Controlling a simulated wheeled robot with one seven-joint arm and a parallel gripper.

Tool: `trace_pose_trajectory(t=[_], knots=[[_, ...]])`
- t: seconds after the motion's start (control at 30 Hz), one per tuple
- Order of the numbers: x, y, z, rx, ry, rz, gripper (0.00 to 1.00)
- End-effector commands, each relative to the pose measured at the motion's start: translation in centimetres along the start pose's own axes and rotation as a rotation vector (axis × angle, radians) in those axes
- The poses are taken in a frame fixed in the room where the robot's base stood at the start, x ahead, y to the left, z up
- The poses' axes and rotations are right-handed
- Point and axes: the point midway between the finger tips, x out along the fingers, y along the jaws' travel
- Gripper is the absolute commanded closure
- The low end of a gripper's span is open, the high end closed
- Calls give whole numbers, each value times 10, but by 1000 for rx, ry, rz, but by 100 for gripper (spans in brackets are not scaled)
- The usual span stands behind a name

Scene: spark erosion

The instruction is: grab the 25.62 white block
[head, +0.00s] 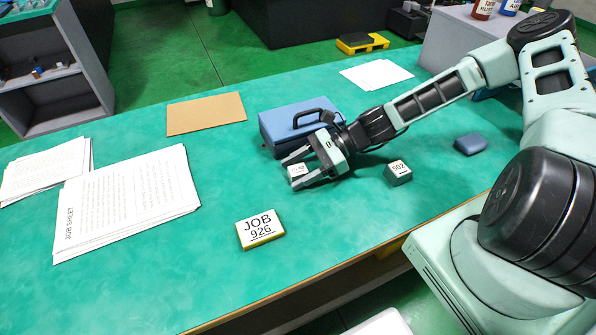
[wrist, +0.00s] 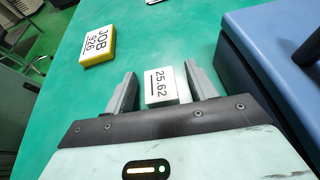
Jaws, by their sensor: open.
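The white block marked 25.62 (wrist: 160,86) lies on the green bench top in the wrist view. It sits between the two open fingers of my gripper (wrist: 158,92), with a gap showing on the left and the right finger close to its right side. In the head view the white block (head: 298,170) is partly covered by my gripper (head: 306,173), which is low over the bench. Whether the fingers touch the block cannot be told.
A blue case with a black handle (head: 283,122) stands right behind my gripper. A block marked 502 (head: 398,172) is to the right, near a blue pad (head: 470,143). A JOB 926 block (head: 260,229) lies in front. Papers (head: 130,200) cover the left; the bench between is clear.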

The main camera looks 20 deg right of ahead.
Motion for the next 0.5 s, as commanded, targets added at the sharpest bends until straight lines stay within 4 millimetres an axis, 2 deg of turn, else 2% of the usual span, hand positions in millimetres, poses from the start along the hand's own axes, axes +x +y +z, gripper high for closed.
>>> trace_pose_trajectory(t=[0.1, 0.13, 0.3, 0.5], knots=[[0, 0, 0, 0, 0, 0, 44], [0, 0, 0, 0, 0, 0, 49], [0, 0, 0, -1, 0, 0, 96], [0, 0, 0, -1, -1, 1, 98]])
